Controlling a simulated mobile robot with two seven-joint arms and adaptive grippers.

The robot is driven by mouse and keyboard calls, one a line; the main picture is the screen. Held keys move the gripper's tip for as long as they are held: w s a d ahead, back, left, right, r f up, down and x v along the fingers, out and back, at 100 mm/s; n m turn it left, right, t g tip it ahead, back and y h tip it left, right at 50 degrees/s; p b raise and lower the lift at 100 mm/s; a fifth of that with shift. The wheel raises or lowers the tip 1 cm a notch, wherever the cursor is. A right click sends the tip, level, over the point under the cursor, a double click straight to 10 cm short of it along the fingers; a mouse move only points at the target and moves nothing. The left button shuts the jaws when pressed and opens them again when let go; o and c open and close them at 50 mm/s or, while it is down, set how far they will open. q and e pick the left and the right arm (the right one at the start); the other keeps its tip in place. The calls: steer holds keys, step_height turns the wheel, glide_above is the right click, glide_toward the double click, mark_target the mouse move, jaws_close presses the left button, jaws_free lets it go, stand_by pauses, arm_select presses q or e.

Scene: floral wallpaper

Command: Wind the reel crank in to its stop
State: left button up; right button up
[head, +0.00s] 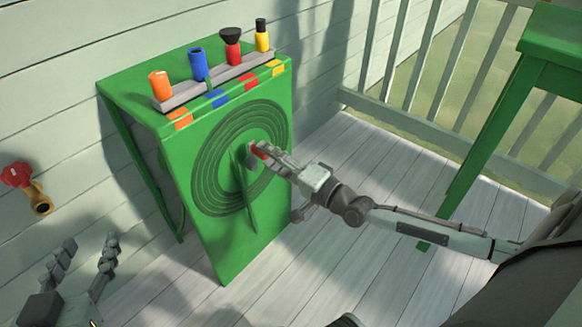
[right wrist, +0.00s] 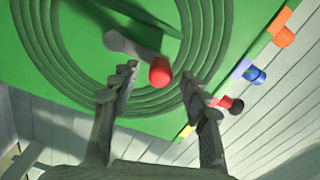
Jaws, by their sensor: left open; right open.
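The reel (head: 240,150) is a green upright cabinet face with dark concentric hose rings and a green bar across its middle. Its crank has a grey arm and a red knob (head: 260,151); in the right wrist view the grey crank arm (right wrist: 128,45) runs from the hub to the red knob (right wrist: 160,71). My right gripper (head: 272,155) is open at the crank; in the right wrist view its fingers (right wrist: 158,84) stand on either side of the knob, apart from it. My left gripper (head: 85,255) is open and empty at the lower left.
Orange, blue, red-and-black and yellow nozzles (head: 198,64) stand on a grey rack on the cabinet top. A red-handled brass tap (head: 17,176) is on the left wall. A green table (head: 553,58) stands at right by the railing (head: 430,140). The plank floor in front is clear.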

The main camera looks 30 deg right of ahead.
steer(key=v, duration=0.9)
steer(key=shift+s, duration=0.1)
